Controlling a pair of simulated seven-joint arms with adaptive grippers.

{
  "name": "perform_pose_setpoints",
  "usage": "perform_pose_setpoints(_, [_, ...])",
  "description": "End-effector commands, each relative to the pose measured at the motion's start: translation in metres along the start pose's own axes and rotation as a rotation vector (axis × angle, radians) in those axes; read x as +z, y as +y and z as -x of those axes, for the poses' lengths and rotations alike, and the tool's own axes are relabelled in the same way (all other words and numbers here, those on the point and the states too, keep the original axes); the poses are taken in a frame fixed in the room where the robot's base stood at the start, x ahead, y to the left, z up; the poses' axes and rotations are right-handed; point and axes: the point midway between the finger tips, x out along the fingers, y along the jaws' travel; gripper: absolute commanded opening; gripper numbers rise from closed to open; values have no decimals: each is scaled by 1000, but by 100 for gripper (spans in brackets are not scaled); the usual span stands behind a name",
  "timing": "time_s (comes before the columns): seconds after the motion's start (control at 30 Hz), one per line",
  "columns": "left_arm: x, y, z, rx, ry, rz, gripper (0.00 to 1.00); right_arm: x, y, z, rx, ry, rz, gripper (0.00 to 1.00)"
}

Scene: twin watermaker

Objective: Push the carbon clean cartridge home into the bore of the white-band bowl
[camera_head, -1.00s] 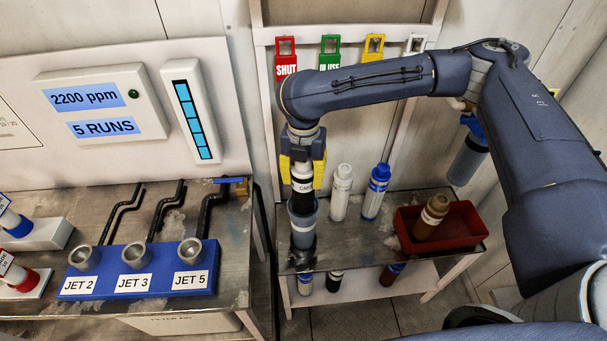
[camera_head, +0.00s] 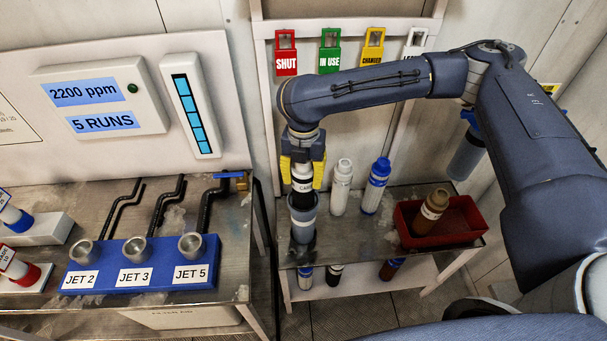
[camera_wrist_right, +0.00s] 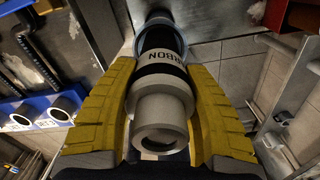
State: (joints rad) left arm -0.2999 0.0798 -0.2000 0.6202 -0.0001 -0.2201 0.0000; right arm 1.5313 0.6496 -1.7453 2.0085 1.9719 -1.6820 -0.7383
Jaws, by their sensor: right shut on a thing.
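The carbon cartridge (camera_head: 302,176) is white with a black band and a label. My right gripper (camera_head: 302,172) is shut on it from above, and the cartridge stands nearly upright. Its lower part is inside the grey bowl (camera_head: 302,212) on the right bench; its upper part stands out above the rim. In the right wrist view, yellow fingers (camera_wrist_right: 160,115) flank the cartridge's white end (camera_wrist_right: 160,125), and the bowl's rim (camera_wrist_right: 160,28) surrounds its far end. How deep it sits inside is hidden. No white band can be made out on the bowl. My left gripper is not in view.
A white cartridge (camera_head: 341,187) and a blue-capped one (camera_head: 376,186) stand just right of the bowl. A red tray (camera_head: 408,226) holds a brown cartridge (camera_head: 431,212). The blue jet block (camera_head: 140,268) is on the left bench. Several cartridges sit on the lower shelf.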

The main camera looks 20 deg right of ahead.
Motion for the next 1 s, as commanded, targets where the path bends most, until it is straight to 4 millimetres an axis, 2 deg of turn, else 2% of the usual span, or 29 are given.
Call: perform_pose_setpoints(1.0, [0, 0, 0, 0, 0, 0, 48, 0, 0, -21, 1, 0, 0, 22])
